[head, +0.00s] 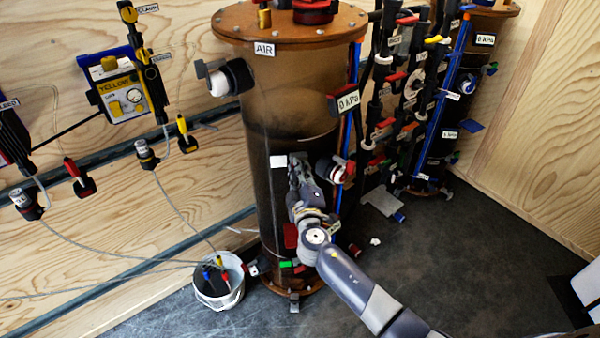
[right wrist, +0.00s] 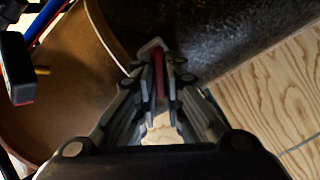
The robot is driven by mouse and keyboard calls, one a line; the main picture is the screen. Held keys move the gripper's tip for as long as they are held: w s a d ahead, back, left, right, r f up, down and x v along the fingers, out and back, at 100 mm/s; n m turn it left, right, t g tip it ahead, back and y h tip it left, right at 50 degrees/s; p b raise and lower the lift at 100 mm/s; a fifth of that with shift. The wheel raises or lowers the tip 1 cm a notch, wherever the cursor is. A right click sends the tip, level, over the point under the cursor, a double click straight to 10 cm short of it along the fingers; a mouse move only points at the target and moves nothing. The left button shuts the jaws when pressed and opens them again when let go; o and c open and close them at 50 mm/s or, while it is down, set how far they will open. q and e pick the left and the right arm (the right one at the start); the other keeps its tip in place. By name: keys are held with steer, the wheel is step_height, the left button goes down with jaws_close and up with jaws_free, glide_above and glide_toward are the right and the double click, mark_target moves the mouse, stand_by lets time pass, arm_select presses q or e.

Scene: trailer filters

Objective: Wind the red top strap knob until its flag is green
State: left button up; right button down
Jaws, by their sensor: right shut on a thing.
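My right gripper (head: 300,162) reaches up to the front of the brown tank (head: 290,105) marked AIR, about halfway up. In the right wrist view its fingers (right wrist: 158,62) are closed together on a narrow red piece (right wrist: 160,78), probably the red top strap knob, mostly hidden between them. In the head view the gripper and arm cover that piece. A small red plate (head: 290,236) shows lower on the tank beside my arm, and a small green plate (head: 285,264) is near its base. I cannot tell which one is the knob's flag. My left gripper is out of view.
A red-and-black fitting (head: 332,168) sticks out right of the gripper, below a 0 kPa tag (head: 347,100). A white bucket (head: 218,280) with cables stands left of the tank's base. Black pipes and valves crowd the right. The dark floor at lower right is mostly clear.

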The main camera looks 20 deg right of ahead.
steer(key=shift+f+n, duration=0.1)
steer(key=shift+n, duration=0.7)
steer(key=c, duration=1.7)
jaws_free()
steer(key=s, duration=0.4)
steer(key=s+a, duration=0.1)
steer(key=s, duration=0.3)
steer(key=s+a, duration=0.1)
steer(key=s, duration=0.3)
steer(key=shift+a, duration=0.1)
